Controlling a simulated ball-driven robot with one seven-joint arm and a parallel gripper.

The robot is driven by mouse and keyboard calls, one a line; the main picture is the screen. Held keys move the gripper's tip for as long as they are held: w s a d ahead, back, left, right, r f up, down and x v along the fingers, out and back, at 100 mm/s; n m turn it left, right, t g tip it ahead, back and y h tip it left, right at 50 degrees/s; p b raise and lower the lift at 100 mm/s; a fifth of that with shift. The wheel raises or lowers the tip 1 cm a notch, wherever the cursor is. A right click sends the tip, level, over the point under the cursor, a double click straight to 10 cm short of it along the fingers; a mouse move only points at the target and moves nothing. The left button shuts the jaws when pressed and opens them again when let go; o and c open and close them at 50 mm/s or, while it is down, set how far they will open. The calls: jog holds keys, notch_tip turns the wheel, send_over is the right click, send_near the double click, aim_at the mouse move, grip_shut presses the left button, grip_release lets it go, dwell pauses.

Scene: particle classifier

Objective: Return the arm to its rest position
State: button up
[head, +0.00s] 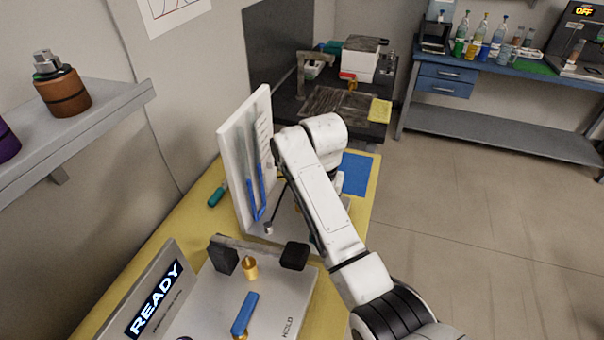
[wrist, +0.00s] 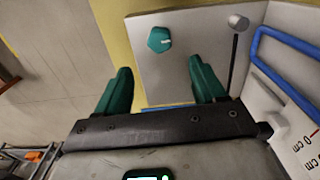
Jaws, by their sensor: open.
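My arm, white, reaches up from the lower right in the head view and bends over the yellow table (head: 205,240) beside a white upright board (head: 240,150). Its gripper is mostly hidden there behind the arm. In the wrist view my gripper (wrist: 160,72) shows two green fingers spread wide apart with nothing between them. A light plate (wrist: 190,60) lies beyond the fingers, with a teal hexagonal piece (wrist: 159,40) on it, apart from the fingers.
Blue tubing (head: 251,195) runs on the board. A black rod with a metal end (head: 268,228) stands close to the arm. A READY machine (head: 155,300) is in front. A grey shelf (head: 80,125) juts out at left. The floor (head: 480,215) at right is clear.

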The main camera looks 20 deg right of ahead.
jog(key=s+d+f+n, duration=0.2)
jog(key=s+f, duration=0.4)
jog(key=s, duration=0.4)
jog(key=s+d+f+n, duration=0.1)
jog(key=s+d+f, duration=0.2)
jog(key=s+f, duration=0.5)
jog(key=s+d+r+n, duration=0.1)
jog(key=s, duration=0.9)
jog(key=s+d+r+n+t+b, duration=0.1)
jog(key=s+d+n, duration=0.1)
jog(key=s, duration=0.8)
jog(key=shift+s+d, duration=0.15)
jog(key=shift+s, duration=0.25)
